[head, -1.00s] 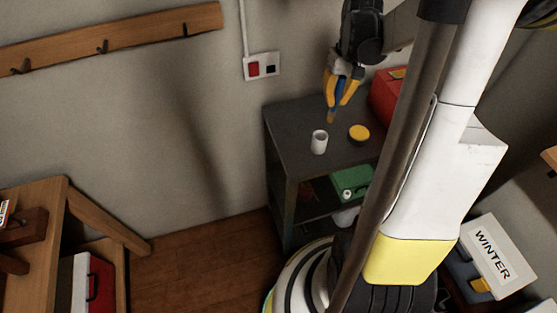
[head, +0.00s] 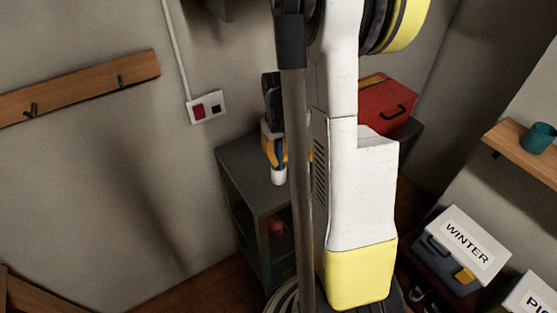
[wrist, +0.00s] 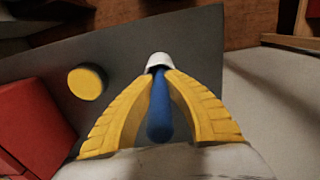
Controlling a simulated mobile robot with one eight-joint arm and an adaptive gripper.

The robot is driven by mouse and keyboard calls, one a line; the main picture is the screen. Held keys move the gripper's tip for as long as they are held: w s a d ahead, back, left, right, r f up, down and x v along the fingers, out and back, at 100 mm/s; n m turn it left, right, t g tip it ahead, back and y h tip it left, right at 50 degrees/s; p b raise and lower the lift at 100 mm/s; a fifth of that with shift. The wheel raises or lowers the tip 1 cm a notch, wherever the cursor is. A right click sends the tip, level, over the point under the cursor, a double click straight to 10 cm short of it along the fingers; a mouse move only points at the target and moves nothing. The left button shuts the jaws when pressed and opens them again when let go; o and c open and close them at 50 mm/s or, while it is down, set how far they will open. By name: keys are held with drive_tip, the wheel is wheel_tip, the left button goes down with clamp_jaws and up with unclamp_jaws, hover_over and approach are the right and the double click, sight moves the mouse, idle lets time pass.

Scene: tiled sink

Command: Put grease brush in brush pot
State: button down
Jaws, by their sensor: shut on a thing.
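The brush pot is a small white cup (head: 278,176) upright on the dark cabinet top. It also shows in the wrist view (wrist: 158,60), just beyond my fingertips. My gripper (head: 275,163) is directly above the pot, pointing down, with its yellow fingers (wrist: 160,78) shut on the grease brush. The brush's blue handle (wrist: 159,115) shows between the fingers. Its lower end is hidden at the pot's mouth and looks to be inside it, but I cannot tell how deep.
The dark cabinet (head: 244,170) stands against the wall, partly hidden by my body. A red toolbox (head: 386,103) is on its right side. A yellow round lid (wrist: 87,82) lies on the top, left of the pot in the wrist view. Bare surface surrounds the pot.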

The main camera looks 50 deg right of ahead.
drive_tip(key=shift+s+a, duration=0.1)
drive_tip(key=shift+f, duration=0.15)
drive_tip(key=c, duration=1.5)
unclamp_jaws()
drive_tip(key=shift+r, duration=0.2)
